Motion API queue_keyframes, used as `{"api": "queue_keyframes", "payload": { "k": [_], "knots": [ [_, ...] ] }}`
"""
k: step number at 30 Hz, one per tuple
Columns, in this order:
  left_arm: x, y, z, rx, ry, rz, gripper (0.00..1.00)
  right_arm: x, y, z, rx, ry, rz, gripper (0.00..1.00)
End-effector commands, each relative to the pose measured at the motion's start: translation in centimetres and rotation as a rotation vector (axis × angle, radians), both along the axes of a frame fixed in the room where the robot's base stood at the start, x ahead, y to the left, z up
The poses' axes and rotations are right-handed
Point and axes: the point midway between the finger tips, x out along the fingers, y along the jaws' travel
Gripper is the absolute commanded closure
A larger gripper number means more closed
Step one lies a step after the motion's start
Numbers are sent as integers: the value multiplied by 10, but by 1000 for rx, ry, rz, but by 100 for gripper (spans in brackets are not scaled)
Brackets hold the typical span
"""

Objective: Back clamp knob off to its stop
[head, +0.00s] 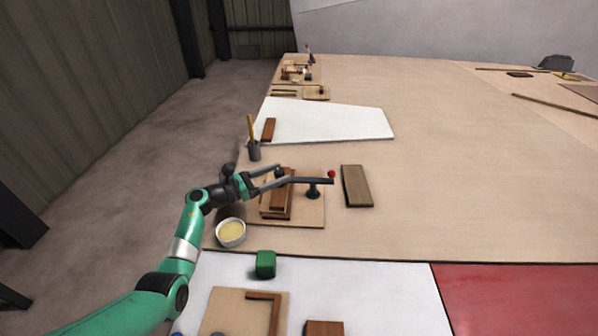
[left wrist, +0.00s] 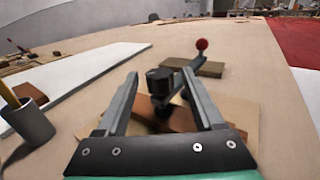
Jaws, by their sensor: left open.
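A toggle clamp (head: 313,190) with a dark arm and a red ball (head: 332,174) stands on a wooden base board (head: 308,215). Its dark knob (left wrist: 158,77) shows in the left wrist view at the end of the clamp arm, above stacked reddish-brown wood blocks (head: 276,205). The red ball (left wrist: 202,44) is beyond it. My left gripper (head: 285,174) is open, with its fingers reaching over the blocks. In the left wrist view the fingertips (left wrist: 160,74) lie on either side of the knob; I cannot tell whether they touch it. My right gripper is not in view.
A bowl (head: 231,232) and a green block (head: 265,264) sit nearer me. A dark cup with a pencil (head: 254,151) stands at the left edge beyond the clamp. A wood plank (head: 356,186) lies to the right.

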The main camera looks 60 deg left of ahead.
Motion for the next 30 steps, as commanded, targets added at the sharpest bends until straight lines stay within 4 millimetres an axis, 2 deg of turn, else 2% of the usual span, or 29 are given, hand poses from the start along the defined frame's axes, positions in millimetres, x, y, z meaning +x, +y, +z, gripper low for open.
{"api": "queue_keyframes", "payload": {
  "k": [11,23,30],
  "knots": [
    [1,5,0,-1,0,11,31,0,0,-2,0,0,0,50],
    [1,4,0,-1,-1,10,100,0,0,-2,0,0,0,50],
    [2,4,1,-1,-1,15,100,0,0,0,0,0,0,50]
  ]
}}
